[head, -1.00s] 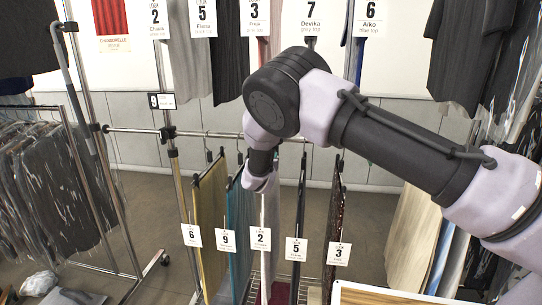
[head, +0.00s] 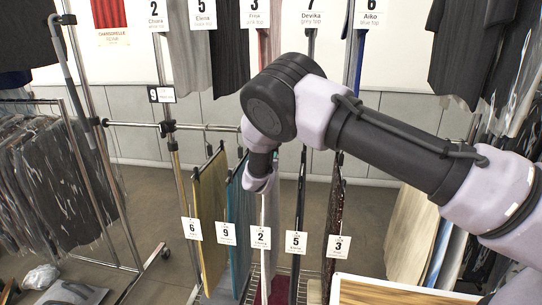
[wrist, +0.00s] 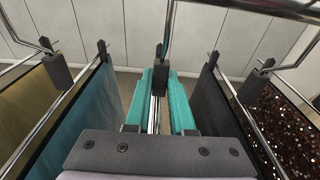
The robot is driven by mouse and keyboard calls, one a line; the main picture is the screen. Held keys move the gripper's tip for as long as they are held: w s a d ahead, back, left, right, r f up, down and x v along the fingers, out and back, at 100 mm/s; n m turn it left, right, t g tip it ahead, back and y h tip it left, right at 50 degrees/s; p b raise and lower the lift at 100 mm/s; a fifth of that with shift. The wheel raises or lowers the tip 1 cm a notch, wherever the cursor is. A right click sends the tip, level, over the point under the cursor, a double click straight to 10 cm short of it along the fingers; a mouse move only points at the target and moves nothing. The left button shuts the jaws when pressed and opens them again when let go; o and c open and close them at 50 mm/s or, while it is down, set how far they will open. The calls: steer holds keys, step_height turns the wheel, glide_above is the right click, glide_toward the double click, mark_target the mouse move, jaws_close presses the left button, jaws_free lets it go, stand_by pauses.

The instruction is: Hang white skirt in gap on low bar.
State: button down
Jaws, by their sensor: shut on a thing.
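My gripper (wrist: 159,105), with teal fingers, is shut on the hanger (wrist: 158,75) of the white skirt. The white skirt (head: 267,215) shows in the head view as a narrow pale strip below my wrist, edge-on, with a tag marked 2 (head: 261,237). It is between the teal garment (head: 239,205) tagged 9 and the dark garment (head: 299,205) tagged 5. The low bar (head: 207,127) crosses behind my wrist; in the wrist view a chrome bar (wrist: 265,8) runs across the top. Whether the hanger's hook rests on the bar is unclear.
A yellow garment (head: 211,200) tagged 6 hangs at left and a brown sequined one (head: 333,215) tagged 3 at right. Numbered tops hang above. A packed rack (head: 60,180) stands left; a wooden-topped surface (head: 390,292) lies at the front right.

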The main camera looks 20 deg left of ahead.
steer(key=c, duration=0.7)
jaws_free()
steer(key=shift+r, duration=0.1)
steer(key=shift+s, duration=0.1)
